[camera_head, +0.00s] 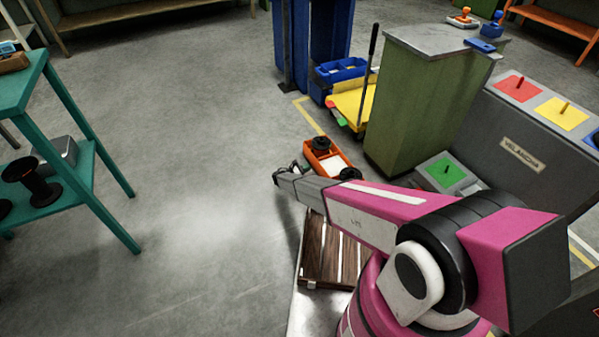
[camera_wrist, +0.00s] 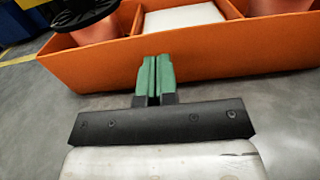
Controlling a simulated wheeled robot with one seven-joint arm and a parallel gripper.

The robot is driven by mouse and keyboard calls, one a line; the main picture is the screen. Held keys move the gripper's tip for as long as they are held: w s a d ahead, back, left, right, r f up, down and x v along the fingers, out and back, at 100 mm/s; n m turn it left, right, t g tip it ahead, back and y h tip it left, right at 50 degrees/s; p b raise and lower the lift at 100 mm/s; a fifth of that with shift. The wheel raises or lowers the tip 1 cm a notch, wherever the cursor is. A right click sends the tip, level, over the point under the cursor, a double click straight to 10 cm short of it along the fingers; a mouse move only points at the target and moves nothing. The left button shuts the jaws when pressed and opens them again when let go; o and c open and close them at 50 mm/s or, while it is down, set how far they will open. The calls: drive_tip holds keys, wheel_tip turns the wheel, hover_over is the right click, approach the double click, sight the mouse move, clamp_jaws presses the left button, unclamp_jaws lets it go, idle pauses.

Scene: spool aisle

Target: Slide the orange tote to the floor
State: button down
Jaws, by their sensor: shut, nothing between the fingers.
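The orange tote (camera_head: 333,171) sits low beyond the end of my arm in the head view, with a dark spool (camera_head: 321,144) and something white in it. In the wrist view the tote's near long wall (camera_wrist: 105,65) spans the upper half, with dividers, a black-flanged spool (camera_wrist: 82,12) and a white block (camera_wrist: 183,18) inside. My gripper (camera_wrist: 156,62) has green fingers, shut together with nothing between them. The fingertips overlap the tote's near wall in the picture; I cannot tell whether they touch it. What the tote rests on is partly hidden by my arm.
A brown slatted wooden deck (camera_head: 333,255) lies under my arm. A green cabinet (camera_head: 415,100) and a yellow and blue cart (camera_head: 350,98) stand beyond the tote. A teal shelf table (camera_head: 75,180) with spools is at left. Grey floor (camera_head: 200,160) between is clear.

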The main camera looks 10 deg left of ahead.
sight(319, 163)
drive_tip(key=shift+x, duration=2.75)
